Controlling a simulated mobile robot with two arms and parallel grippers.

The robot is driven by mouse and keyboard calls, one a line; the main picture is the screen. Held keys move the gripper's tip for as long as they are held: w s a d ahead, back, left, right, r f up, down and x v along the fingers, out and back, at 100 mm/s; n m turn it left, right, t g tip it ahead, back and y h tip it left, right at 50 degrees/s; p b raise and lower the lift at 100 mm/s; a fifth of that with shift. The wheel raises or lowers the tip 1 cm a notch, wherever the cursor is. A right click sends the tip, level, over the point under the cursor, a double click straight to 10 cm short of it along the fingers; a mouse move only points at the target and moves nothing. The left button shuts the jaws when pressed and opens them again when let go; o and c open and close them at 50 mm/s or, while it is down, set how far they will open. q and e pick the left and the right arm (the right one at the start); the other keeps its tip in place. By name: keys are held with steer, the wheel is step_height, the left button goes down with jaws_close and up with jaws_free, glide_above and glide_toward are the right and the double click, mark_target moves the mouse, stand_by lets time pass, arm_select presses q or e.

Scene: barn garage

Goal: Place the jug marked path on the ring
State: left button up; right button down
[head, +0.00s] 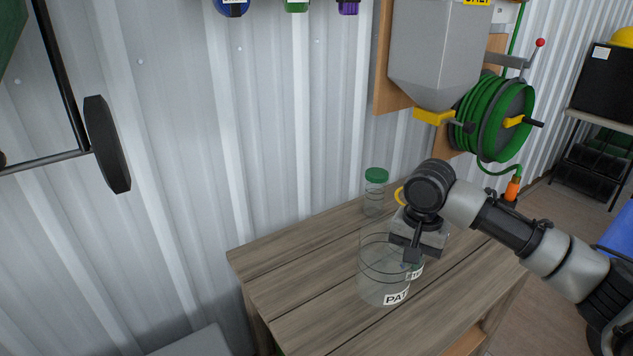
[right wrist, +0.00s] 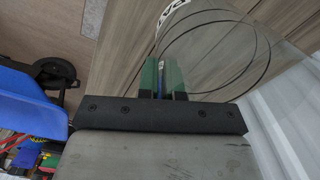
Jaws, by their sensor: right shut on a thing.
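The clear jug (head: 375,290) with a white label, of which "PAT" shows, is upright over the wooden table in the head view. My right gripper (head: 410,256) is shut on it at its upper right side and hides part of it. In the right wrist view, the fingers (right wrist: 163,80) close on a thin part, and the clear jug (right wrist: 215,55) with thin dark bands lies beyond them. I cannot tell whether the jug touches the table. I cannot make out the ring for sure among the dark curved lines. My left gripper is not in view.
The wooden table (head: 290,262) has clear room at its left. A green-lidded clear jar (head: 376,190) stands behind the jug. A second label, partly hidden, shows by the gripper. A grey hopper (head: 437,50) and green hose reel (head: 492,115) hang on the corrugated wall.

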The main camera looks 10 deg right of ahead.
steer(key=s+a+f+n, duration=0.5)
steer(key=s+a+n, duration=0.4)
steer(key=s+a, duration=0.2)
steer(key=shift+s+a+f, duration=0.15)
steer(key=shift+s+f, duration=0.05)
steer(key=shift+s, duration=0.3)
